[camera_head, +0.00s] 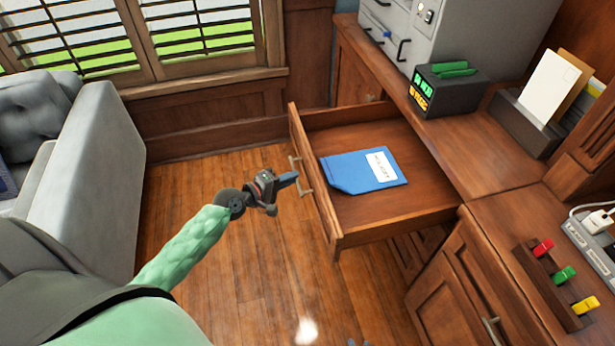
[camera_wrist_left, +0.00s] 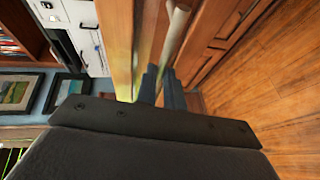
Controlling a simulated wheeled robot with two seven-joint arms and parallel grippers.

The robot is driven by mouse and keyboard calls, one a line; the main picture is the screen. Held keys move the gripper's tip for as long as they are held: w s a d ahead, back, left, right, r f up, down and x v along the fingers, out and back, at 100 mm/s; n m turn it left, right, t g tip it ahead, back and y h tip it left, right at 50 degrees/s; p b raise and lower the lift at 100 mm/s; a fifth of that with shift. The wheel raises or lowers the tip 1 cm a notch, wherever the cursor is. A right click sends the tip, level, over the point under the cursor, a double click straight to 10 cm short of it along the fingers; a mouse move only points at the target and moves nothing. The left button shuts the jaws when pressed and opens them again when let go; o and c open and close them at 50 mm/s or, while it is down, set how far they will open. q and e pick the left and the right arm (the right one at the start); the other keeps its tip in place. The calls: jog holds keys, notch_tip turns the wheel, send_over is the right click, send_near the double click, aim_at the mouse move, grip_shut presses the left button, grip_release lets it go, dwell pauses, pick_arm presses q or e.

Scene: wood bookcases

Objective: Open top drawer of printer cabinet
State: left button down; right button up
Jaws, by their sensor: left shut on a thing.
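The top drawer (camera_head: 400,218) of the wooden cabinet is pulled far out, and a blue folder (camera_head: 365,172) with a white label lies inside it. My left gripper (camera_head: 290,181) is at the drawer front, shut on its metal handle (camera_head: 308,193). In the left wrist view the dark fingers (camera_wrist_left: 160,85) close around the pale handle bar (camera_wrist_left: 175,35), beside the drawer's front panel. A small dark tip at the bottom edge of the head view may be my right gripper (camera_head: 352,343); its jaws cannot be made out.
A grey printer (camera_head: 455,30) and a dark device with lit displays (camera_head: 445,90) stand on the cabinet top. A grey sofa (camera_head: 95,180) is at the left. Wooden floor (camera_head: 230,270) is clear between sofa and drawer. A lower cabinet door (camera_head: 455,295) is at the right.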

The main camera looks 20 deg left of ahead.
pick_arm(q)
jog(key=shift+s+a, duration=0.8)
jog(key=shift+a, duration=0.3)
jog(key=c, duration=1.5)
grip_release()
jog(key=b+v, duration=0.2)
jog(key=v, duration=0.5)
jog(key=shift+s+a, duration=0.25)
jog(key=shift+s, duration=0.1)
jog(key=shift+r, duration=0.1)
